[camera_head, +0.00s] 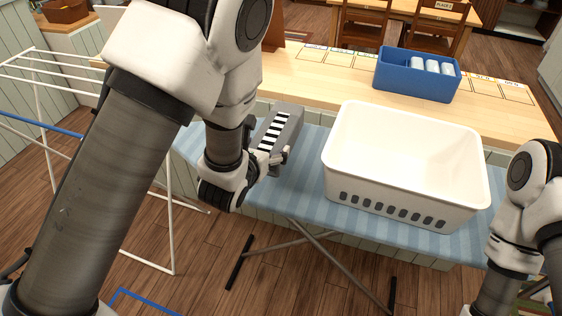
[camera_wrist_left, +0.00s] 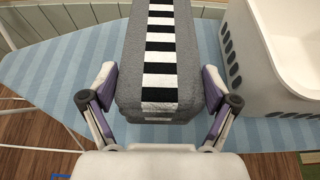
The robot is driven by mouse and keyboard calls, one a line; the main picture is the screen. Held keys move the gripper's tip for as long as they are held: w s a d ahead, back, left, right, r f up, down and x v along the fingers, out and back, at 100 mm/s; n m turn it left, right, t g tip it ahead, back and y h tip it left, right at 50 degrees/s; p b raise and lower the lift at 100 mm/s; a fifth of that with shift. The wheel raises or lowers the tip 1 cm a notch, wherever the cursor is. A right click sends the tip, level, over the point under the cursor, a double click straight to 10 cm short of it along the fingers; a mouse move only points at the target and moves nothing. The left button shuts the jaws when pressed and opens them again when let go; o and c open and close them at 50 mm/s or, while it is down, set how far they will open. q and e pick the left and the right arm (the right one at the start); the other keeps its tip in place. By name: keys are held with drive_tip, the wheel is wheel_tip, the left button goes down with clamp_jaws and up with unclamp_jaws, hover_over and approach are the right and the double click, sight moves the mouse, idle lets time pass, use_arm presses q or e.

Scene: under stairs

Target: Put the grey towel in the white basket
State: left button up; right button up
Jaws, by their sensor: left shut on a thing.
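The grey towel (camera_head: 283,124) is a folded block with a black-and-white striped band. It is over the blue striped ironing board, left of the basket; I cannot tell whether it touches the board. My left gripper (camera_head: 270,158) is shut on its near end. In the left wrist view the fingers (camera_wrist_left: 160,78) press both sides of the towel (camera_wrist_left: 187,50). The white basket (camera_head: 405,190) stands upright on the board, looks empty, and its edge shows in the left wrist view (camera_wrist_left: 262,85). My right arm shows at the right edge; its gripper is out of view.
The ironing board (camera_head: 305,200) stands against a wooden counter (camera_head: 330,78). A blue bin (camera_head: 415,85) with white rolls sits on the counter behind the basket. A white drying rack (camera_head: 45,110) stands at the left. Board surface is bare between towel and basket.

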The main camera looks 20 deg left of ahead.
use_arm(q)
drive_tip(key=f, duration=0.4)
drive_tip(key=w+f, duration=0.1)
drive_tip(key=f, duration=0.1)
drive_tip(key=shift+f+p, duration=0.2)
drive_tip(key=shift+p, duration=0.15)
drive_tip(key=shift+s+f, duration=0.1)
drive_tip(key=shift+f, duration=0.25)
drive_tip(key=o, duration=1.5)
drive_tip(key=shift+c, duration=0.2)
drive_tip(key=shift+r, duration=0.1)
use_arm(e)
drive_tip(key=shift+w+r, duration=0.3)
